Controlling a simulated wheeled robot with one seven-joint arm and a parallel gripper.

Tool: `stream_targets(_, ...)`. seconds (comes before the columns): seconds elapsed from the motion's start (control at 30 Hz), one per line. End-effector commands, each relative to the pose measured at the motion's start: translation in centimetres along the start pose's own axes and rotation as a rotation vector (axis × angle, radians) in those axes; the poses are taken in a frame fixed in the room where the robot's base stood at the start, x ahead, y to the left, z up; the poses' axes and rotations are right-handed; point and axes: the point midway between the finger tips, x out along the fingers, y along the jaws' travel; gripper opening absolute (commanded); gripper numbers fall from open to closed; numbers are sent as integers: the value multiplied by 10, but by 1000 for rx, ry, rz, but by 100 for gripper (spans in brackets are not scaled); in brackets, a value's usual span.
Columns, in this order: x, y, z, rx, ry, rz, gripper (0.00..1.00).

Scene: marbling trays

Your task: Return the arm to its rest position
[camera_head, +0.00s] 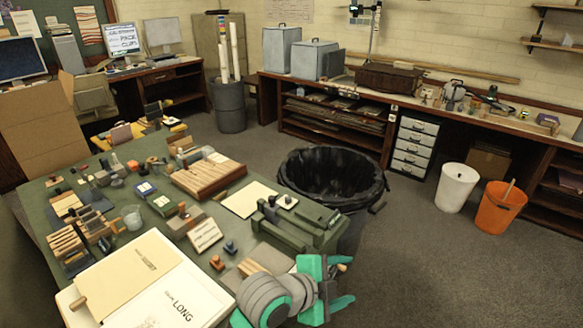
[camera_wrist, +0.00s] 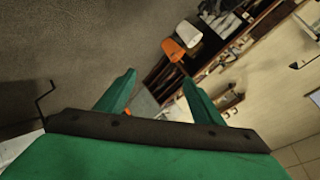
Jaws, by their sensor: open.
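My gripper (camera_head: 338,289) is at the lower middle of the head view, with green fingers and a grey wrist, by the near right corner of the green table (camera_head: 38,190). In the wrist view my gripper (camera_wrist: 158,92) shows two green fingers spread apart with nothing between them. Past the fingers that view shows carpet, the orange bin (camera_wrist: 173,50) and the shelving, all at a slant. My arm is partly cut off by the bottom edge of the head view.
A green press-like block (camera_head: 300,228) stands on the table just behind my gripper. A black-lined bin (camera_head: 332,178) stands beyond the table. A white bin (camera_head: 457,187) and the orange bin (camera_head: 500,207) stand at right. Carpet (camera_head: 450,270) right of my gripper is clear.

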Motion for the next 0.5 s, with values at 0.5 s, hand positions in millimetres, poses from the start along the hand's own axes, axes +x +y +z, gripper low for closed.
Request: stream_targets(0.5,17,-48,-47,-595,296,-496,61)
